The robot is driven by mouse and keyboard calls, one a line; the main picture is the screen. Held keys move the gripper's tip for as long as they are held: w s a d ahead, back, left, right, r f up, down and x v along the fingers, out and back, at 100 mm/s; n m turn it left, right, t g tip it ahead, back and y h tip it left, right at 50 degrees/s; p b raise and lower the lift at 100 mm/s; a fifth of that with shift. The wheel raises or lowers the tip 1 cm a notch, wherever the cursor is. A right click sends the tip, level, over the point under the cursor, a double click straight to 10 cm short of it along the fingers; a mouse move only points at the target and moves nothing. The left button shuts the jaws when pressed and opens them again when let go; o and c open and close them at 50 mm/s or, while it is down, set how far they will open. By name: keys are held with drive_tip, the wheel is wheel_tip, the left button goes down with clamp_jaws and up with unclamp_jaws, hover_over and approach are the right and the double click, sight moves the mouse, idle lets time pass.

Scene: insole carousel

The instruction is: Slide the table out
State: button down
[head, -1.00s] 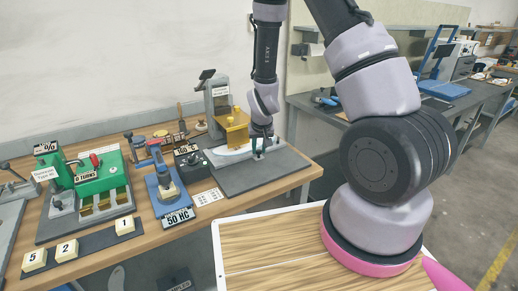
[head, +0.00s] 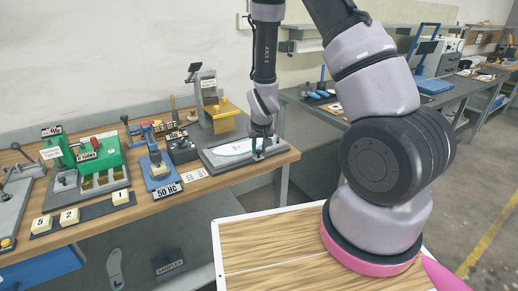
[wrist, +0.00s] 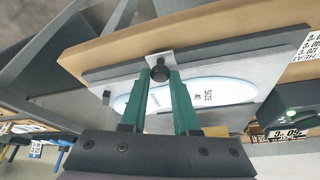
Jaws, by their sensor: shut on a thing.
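The sliding table is a pale plate (head: 212,157) on a dark grey base (head: 286,154), on the wooden bench. A white insole outline shows on the plate (wrist: 268,78), with "SIZE" printed on it in the wrist view. The plate lies out in front of a yellow block (head: 222,116) under a grey upright stand (head: 207,88). My gripper (head: 259,154) is at the plate's near right end. In the wrist view my green fingers (wrist: 160,76) are shut on a black knob (wrist: 160,71) at the plate's edge. The plate's far end is partly hidden.
Left of the plate are a black box (head: 182,149), a blue press (head: 160,171) and a green fixture (head: 98,155). Numbered blocks (head: 69,216) line the bench front. A white-rimmed wooden tray (head: 270,246) is near me. Open floor lies right.

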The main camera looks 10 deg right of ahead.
drive_tip(key=c, duration=0.7)
unclamp_jaws()
drive_tip(key=shift+r, duration=0.1)
drive_tip(key=shift+v, duration=5.3)
